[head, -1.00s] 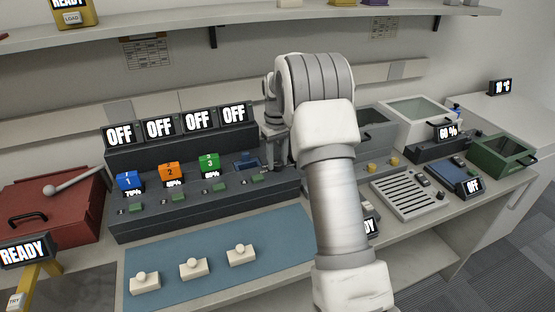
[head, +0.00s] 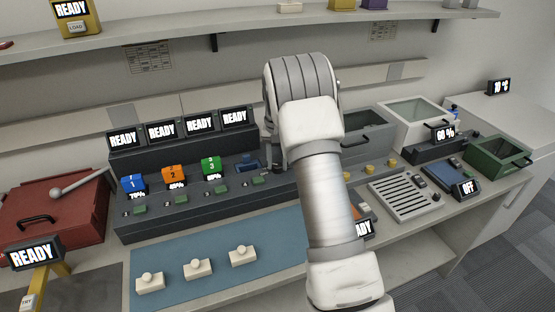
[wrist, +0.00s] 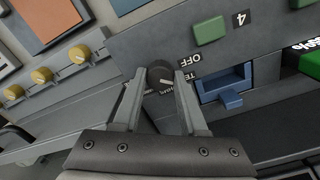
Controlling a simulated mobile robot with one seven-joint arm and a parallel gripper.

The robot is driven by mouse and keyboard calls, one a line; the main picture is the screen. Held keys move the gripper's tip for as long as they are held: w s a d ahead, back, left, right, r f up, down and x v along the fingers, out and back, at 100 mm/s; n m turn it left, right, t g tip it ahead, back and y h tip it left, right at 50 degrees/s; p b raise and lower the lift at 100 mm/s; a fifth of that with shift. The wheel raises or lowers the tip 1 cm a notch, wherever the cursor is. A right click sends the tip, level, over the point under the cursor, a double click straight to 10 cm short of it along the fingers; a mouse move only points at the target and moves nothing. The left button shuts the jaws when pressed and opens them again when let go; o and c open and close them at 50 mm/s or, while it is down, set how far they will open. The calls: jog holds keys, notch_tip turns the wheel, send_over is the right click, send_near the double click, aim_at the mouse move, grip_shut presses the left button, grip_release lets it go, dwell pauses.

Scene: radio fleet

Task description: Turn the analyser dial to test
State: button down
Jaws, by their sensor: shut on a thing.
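The analyser (head: 200,212) is a long dark grey console with several coloured packs and bays and a row of screens (head: 123,138) that read READY. My gripper (wrist: 161,74) is shut on the dial, one finger on each side. In the head view my arm hides the dial.
A blue bay (wrist: 226,85) and a green button (wrist: 210,30) sit beside the dial. Yellow knobs (wrist: 42,75) are on another unit. In the head view, a blue mat (head: 215,265) with white pieces lies in front, and a red case (head: 50,215) is at left.

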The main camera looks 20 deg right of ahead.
aim_at(277, 165)
jog(key=shift+m, duration=0.6)
jog(key=shift+c, duration=2.2)
grip_release()
notch_tip(277, 165, up, 17)
jog(key=p, duration=0.2)
jog(key=shift+r, duration=0.2)
jog(key=shift+a+r, duration=0.1)
